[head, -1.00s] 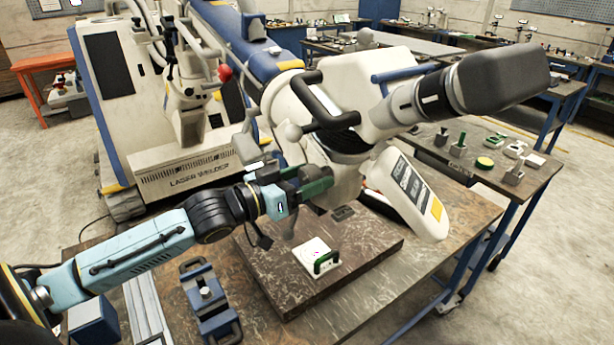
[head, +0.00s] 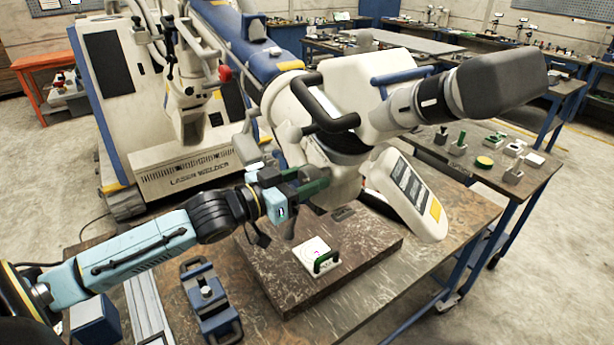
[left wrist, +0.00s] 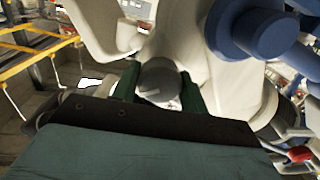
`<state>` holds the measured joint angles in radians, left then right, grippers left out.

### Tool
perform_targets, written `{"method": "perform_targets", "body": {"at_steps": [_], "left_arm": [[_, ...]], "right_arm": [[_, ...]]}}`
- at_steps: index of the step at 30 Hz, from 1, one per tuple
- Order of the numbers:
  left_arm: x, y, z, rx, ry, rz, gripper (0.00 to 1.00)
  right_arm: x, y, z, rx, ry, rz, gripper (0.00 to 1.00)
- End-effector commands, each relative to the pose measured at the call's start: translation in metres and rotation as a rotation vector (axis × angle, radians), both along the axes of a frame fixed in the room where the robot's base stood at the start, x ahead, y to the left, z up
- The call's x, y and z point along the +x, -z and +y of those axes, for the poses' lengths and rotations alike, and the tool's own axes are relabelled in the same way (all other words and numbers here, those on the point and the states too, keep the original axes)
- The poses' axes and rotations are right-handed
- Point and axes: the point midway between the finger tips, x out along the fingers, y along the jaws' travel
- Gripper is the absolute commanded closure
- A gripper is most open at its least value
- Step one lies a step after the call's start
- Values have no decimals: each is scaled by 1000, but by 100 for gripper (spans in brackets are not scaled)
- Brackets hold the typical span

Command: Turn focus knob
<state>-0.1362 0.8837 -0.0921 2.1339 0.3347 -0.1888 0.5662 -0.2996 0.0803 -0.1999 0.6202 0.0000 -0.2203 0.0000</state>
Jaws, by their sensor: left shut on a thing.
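The microscope (head: 375,105) is a large white body with black handles and a grey eyepiece housing, standing over the workbench. My left gripper (head: 309,182) reaches in from the left to the microscope's lower side. In the left wrist view, the green fingers of the gripper (left wrist: 160,88) lie on either side of a round grey focus knob (left wrist: 158,76) with a light mark on its face. The gripper is shut on this knob. In the head view the fingers and arm largely hide the knob. My right gripper is in neither current view.
The laser welder cabinet (head: 165,175) stands behind. A side bench (head: 490,160) with small parts is at right.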

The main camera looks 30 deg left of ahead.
Motion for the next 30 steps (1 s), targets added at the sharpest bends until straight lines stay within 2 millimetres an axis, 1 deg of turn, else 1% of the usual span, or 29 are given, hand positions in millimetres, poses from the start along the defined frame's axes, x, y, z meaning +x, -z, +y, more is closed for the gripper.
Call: {"method": "perform_targets", "body": {"at_steps": [2,3,7,8,16,20,23,30], "left_arm": [[0,0,0,-1,0,-2,79],[0,0,0,-1,0,-2,55],[0,0,0,-2,0,-1,38],[0,0,0,-2,0,-1,35],[0,0,0,-2,0,0,35],[-5,1,2,-3,0,1,35],[-13,2,5,-3,0,2,35],[-39,2,16,-2,0,3,35]], "right_arm": [[0,0,0,0,0,0,35],[0,0,0,0,0,0,35],[0,0,0,0,0,0,35],[0,0,0,0,0,0,35],[0,1,0,0,0,0,35],[0,2,0,0,0,1,35],[0,3,0,0,0,0,35],[0,8,0,0,0,0,35]]}}
